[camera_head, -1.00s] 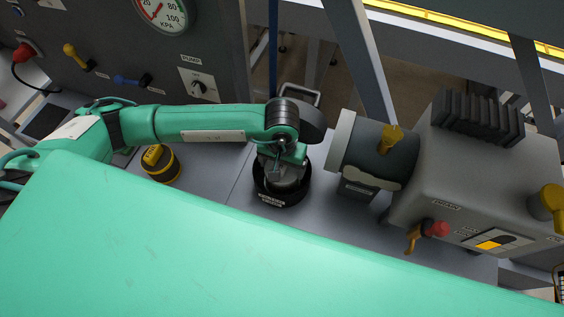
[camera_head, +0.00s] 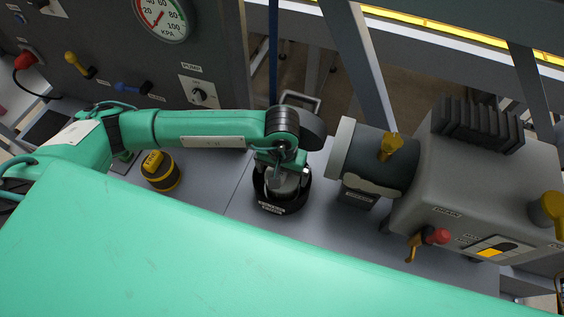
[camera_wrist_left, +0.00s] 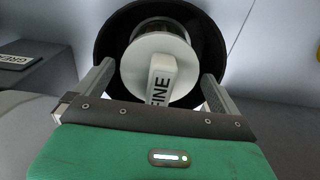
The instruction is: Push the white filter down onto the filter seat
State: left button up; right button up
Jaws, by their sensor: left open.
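The white filter (camera_wrist_left: 149,58) is round, with a raised bar marked "FINE". In the left wrist view it sits inside a black round filter seat (camera_wrist_left: 109,30); whether it is fully down cannot be told. In the head view the black seat (camera_head: 297,200) stands on the grey bench, and the filter is mostly hidden by my gripper. My left gripper (camera_head: 279,168) is just above the seat, pointing down. In the wrist view its fingers (camera_wrist_left: 158,88) are spread, one on each side of the filter's bar, not closed on it. My right gripper does not show.
A grey machine (camera_head: 470,180) with yellow and red handles stands to the right of the seat. A yellow and black knob (camera_head: 160,170) stands to the left. A gauge panel (camera_head: 110,50) is behind my left arm. Bare bench (camera_head: 225,190) lies between knob and seat.

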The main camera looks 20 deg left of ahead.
pick_arm(q)
notch_tip(320, 180, up, 13)
jog(key=b, duration=0.3)
jog(key=shift+r+b, duration=0.2)
jog(key=shift+b, duration=0.1)
jog(key=shift+s, duration=0.1)
